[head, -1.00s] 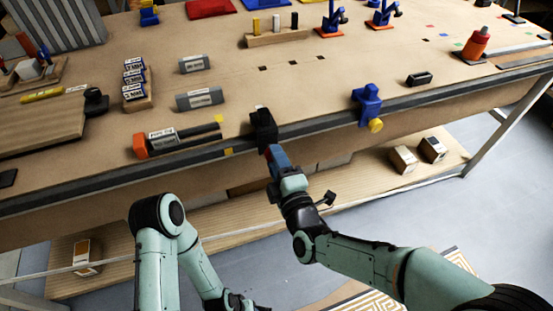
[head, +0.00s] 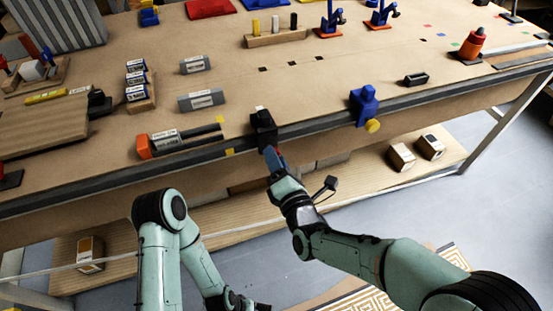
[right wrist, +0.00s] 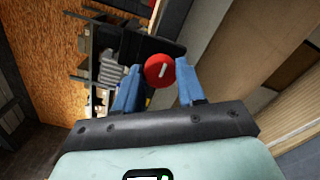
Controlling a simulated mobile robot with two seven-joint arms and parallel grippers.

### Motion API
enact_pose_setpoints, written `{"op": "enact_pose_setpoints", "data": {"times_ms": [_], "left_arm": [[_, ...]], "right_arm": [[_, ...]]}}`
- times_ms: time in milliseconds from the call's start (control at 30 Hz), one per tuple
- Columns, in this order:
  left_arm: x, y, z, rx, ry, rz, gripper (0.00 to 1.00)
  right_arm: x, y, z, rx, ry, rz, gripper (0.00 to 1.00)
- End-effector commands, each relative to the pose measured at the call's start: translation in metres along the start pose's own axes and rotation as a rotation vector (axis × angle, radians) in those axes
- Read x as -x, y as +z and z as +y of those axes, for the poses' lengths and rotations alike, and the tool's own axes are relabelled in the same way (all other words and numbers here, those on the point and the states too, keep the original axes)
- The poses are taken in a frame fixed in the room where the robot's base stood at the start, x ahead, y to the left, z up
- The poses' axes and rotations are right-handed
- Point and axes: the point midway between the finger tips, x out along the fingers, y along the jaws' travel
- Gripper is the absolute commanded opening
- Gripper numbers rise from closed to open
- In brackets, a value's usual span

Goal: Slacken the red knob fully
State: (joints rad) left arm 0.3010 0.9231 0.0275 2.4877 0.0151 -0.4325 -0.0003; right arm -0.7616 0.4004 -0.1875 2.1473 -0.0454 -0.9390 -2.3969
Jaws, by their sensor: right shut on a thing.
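The red knob (right wrist: 159,71), round with a white mark on its face, sits on the black clamp in the right wrist view. The black clamp (head: 263,126) is fixed to the table's front edge in the head view. My right gripper (right wrist: 157,85) has its two blue fingers on either side of the knob and is shut on it. In the head view my right gripper (head: 272,160) reaches up to the clamp and largely hides the knob. My left gripper (head: 238,302) is at the bottom of the head view, low in front of the table, its fingers too dark and small to read.
A blue clamp with a yellow knob (head: 372,125) is on the same edge to the right. An orange-ended grey tool (head: 180,138) lies left of the black clamp. Cardboard boxes (head: 402,156) stand on the lower shelf (head: 350,183). The tabletop's middle is mostly clear.

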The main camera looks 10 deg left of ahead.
Motion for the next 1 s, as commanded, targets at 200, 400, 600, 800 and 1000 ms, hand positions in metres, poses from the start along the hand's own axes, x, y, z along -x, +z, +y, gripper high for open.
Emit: {"op": "enact_pose_setpoints", "data": {"times_ms": [200, 400, 600, 800, 1000], "left_arm": [[0.0002, 0.0002, -0.0002, 0.0, 0.0, -0.001, 0.43], [0.0002, 0.0002, -0.0001, 0.0, 0.0, -0.001, 0.43], [0.0002, 0.0002, -0.0001, 0.0, 0.0, -0.001, 0.43], [0.0002, 0.0002, 0.0, 0.0, 0.0, 0.0, 0.43], [0.0004, 0.0002, 0.0, 0.0, 0.0, -0.001, 0.43]], "right_arm": [[0.0001, -0.0005, -0.0002, 0.018, 0.0, 0.001, 0.09], [0.0001, -0.0004, -0.0003, 0.018, 0.0, 0.001, 0.09], [0.0001, -0.0004, -0.0003, 0.017, 0.0, 0.001, 0.65], [0.0, -0.0002, -0.0002, 0.016, 0.0, 0.001, 0.65], [0.0095, 0.0004, 0.0003, 0.015, 0.0, 0.0, 0.65]]}}
